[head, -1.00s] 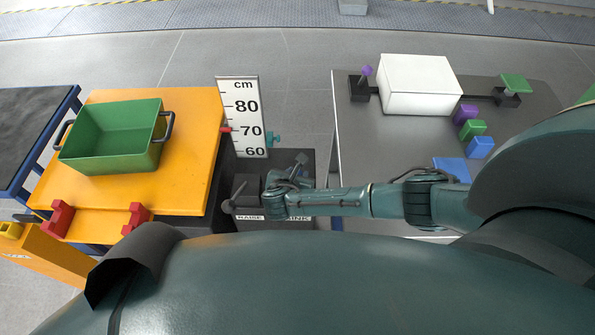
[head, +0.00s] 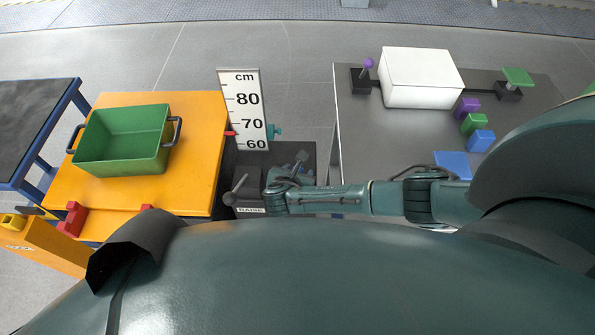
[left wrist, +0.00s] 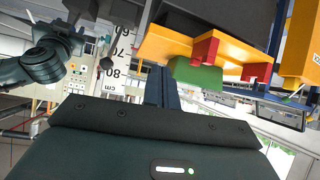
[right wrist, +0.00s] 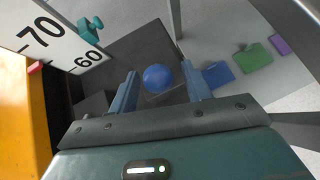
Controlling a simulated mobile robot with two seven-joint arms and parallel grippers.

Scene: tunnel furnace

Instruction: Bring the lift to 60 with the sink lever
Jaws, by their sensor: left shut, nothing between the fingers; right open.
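The lift is an orange platform (head: 105,203) at left in the head view. Its red pointer (head: 231,133) stands between 70 and 60 on the white cm scale (head: 240,84), roughly midway. A teal clamp (head: 275,132) sits on the scale's right edge. My right gripper (right wrist: 160,68) is open, its fingers either side of a blue ball knob (right wrist: 158,78); contact cannot be told. In the head view it covers the SINK label's place, beside the grey lever (head: 239,183) by the RAISE label. My left gripper (left wrist: 160,85) is shut and empty, clear of the levers.
A green bin (head: 122,160) stands on the platform, with red blocks (head: 74,217) at its front edge. At right, a grey table (head: 350,130) bears a white box (head: 421,78), small levers and coloured blocks. A blue-framed dark table (head: 35,130) is at far left.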

